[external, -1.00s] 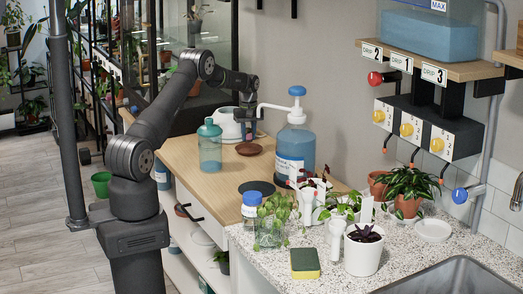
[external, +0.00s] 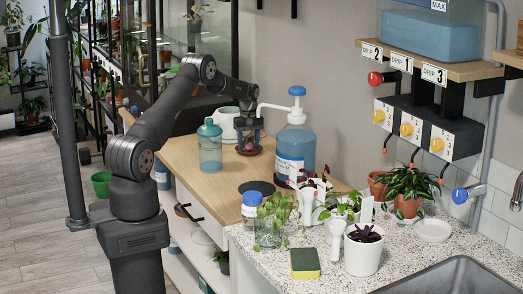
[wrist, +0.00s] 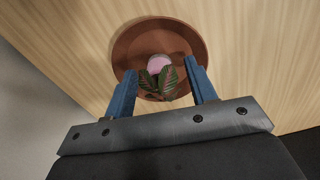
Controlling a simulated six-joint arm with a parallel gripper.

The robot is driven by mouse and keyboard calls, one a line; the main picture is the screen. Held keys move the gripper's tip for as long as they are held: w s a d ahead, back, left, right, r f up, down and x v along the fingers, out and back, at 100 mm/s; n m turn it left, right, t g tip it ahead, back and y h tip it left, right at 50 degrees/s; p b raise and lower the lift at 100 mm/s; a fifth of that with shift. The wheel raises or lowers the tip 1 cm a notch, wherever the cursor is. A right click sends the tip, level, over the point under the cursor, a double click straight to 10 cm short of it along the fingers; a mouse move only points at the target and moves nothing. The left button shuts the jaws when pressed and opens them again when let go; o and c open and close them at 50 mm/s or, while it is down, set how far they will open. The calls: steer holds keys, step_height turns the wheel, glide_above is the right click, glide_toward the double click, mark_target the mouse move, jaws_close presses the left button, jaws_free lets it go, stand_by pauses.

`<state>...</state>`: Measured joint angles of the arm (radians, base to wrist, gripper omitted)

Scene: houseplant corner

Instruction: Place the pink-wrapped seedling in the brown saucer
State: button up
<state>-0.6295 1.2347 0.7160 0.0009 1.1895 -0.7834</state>
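The pink-wrapped seedling (wrist: 160,64), with dark green leaves, is over the brown saucer (wrist: 127,48) in the wrist view and appears to stand in it, inside the rim. My gripper (wrist: 162,78) has its two blue fingers apart, one on each side of the seedling, with gaps between fingers and leaves. In the external view my gripper (external: 248,136) is low over the saucer (external: 249,152) on the wooden top, with the seedling (external: 247,145) small between the fingers. The base of the wrap is partly hidden by the leaves.
A teal bottle (external: 210,148) stands left of the saucer and a large blue pump bottle (external: 295,148) right of it. A white pot (external: 226,122) is behind. A dark round disc (external: 257,188) lies in front, with bare wood between.

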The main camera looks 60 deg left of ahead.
mark_target(249, 142)
stand_by(0.5)
steer(key=shift+r, duration=3.5)
